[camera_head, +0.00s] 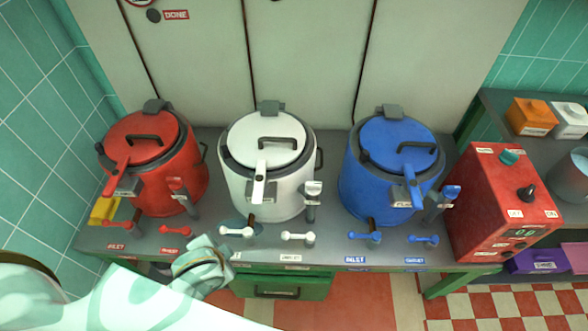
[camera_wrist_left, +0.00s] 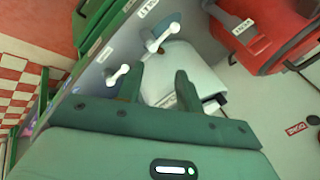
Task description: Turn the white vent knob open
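The white kettle (camera_head: 245,190) stands in the middle of the counter, its lid shut. A small white knob (camera_head: 313,188) sits on a grey post at its right front; I cannot read its label. Two white lever handles, left (camera_head: 236,232) and right (camera_head: 298,236), are on the counter in front. Two white handles also show in the left wrist view, one near (camera_wrist_left: 118,75) and one farther (camera_wrist_left: 160,37). My left gripper (camera_head: 203,262) is at the counter's front edge, left of the white levers. In the wrist view its fingers (camera_wrist_left: 157,85) are apart, with nothing held. My right gripper is out of view.
A red kettle (camera_head: 150,175) stands left and a blue kettle (camera_head: 375,185) right, each with posts and levers in front. A red control box (camera_head: 490,200) stands at the counter's right end. A green drawer (camera_head: 275,287) is below the counter.

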